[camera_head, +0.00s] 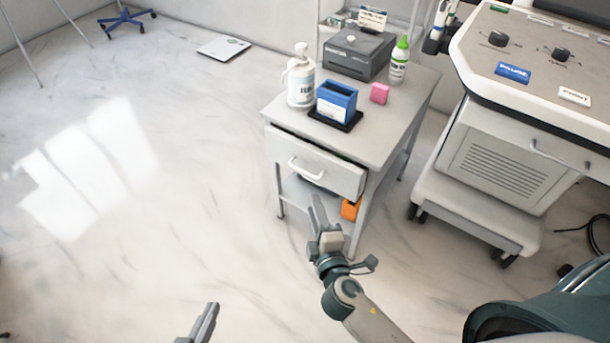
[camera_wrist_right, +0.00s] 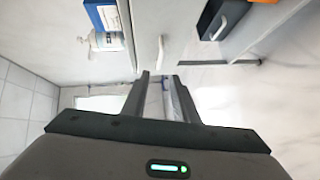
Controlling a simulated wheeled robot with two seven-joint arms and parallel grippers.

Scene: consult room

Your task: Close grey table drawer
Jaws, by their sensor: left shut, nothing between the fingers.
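The grey table (camera_head: 385,115) stands right of centre in the head view. Its drawer (camera_head: 335,176) is pulled out partway, with a dark gap behind the top of its front. The drawer's white handle (camera_head: 305,168) also shows in the right wrist view (camera_wrist_right: 161,50), ahead of the fingertips. My right gripper (camera_head: 317,205) is just below and in front of the drawer; its fingers (camera_wrist_right: 158,76) are apart with nothing between them, and I see no contact with the handle. My left gripper (camera_head: 213,308) is shut and empty at the bottom edge, away from the table.
On the tabletop are a pump bottle (camera_head: 300,80), a blue box (camera_head: 336,102), a pink block (camera_head: 379,93), a grey device (camera_head: 358,55) and a green-capped bottle (camera_head: 399,62). An orange object (camera_head: 350,209) sits on the lower shelf. A wheeled machine (camera_head: 500,165) stands right.

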